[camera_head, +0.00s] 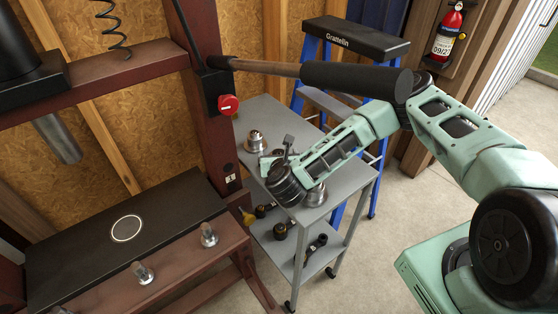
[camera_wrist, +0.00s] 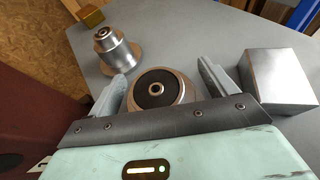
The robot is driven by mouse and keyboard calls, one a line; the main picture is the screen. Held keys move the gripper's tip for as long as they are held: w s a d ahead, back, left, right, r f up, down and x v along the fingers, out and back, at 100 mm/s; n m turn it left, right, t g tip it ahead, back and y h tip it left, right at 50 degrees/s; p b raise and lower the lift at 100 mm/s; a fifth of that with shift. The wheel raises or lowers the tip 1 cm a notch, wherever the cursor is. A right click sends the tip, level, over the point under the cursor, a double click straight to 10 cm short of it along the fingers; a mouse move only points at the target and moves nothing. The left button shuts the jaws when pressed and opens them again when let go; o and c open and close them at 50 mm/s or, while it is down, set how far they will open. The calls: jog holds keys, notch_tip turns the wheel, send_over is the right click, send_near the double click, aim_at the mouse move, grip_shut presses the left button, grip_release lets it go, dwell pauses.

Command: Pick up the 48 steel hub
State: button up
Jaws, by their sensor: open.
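My gripper (camera_wrist: 162,78) is open over the grey cart top, with one finger on each side of a round hub (camera_wrist: 157,88). This hub has a black face, a small centre bore and a metal rim; its lower part is hidden by my gripper. A stepped, bare-steel hub (camera_wrist: 117,50) with a wide flange stands beyond the left finger. I cannot read a size on either hub. In the head view, a steel hub (camera_head: 255,142) stands at the cart's back left, and another metal part (camera_head: 316,194) shows beside my wrist.
A steel block (camera_wrist: 280,80) sits right of my gripper and a brass-coloured block (camera_wrist: 92,16) at the far left. The grey cart (camera_head: 345,184) has dark parts on its lower shelf. A press frame (camera_head: 205,120) stands left, a blue ladder (camera_head: 352,42) behind.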

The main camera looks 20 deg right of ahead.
jog(key=c, duration=1.7)
